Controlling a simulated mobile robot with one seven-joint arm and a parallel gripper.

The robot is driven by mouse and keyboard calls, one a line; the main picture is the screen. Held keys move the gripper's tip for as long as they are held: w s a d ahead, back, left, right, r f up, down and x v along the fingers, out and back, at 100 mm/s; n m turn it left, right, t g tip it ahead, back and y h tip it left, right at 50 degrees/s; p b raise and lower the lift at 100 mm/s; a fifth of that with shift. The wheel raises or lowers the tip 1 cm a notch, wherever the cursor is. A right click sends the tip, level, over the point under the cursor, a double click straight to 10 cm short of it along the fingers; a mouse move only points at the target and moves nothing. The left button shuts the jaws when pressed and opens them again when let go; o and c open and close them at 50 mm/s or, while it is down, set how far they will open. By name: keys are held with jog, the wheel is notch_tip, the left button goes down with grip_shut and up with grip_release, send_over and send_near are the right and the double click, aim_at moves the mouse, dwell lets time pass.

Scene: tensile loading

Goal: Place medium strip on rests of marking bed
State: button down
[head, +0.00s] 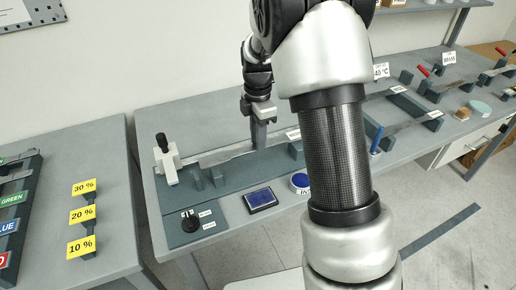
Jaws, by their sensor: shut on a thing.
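A grey metal strip (222,155), wide at its ends and narrower in the middle, is over the dark teal marking bed (240,176). My gripper (259,142) points down at the strip and is shut on it near its middle. The strip's left end is close to the white block with a black knob (167,158) at the bed's left end. Short teal posts (215,177) stand on the bed in front of the strip. I cannot tell whether the strip touches its rests.
A blue-screened box (261,199), a knob panel (191,222) and a round blue-topped item (300,182) lie in front of the bed. Yellow percentage signs (82,217) stand on the left table. More strips and fixtures with red handles (449,58) are at right.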

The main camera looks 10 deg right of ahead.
jog(key=shift+f, duration=1.75)
jog(key=shift+f, duration=0.2)
jog(key=c, duration=1.5)
grip_release()
jog(key=shift+r, duration=0.1)
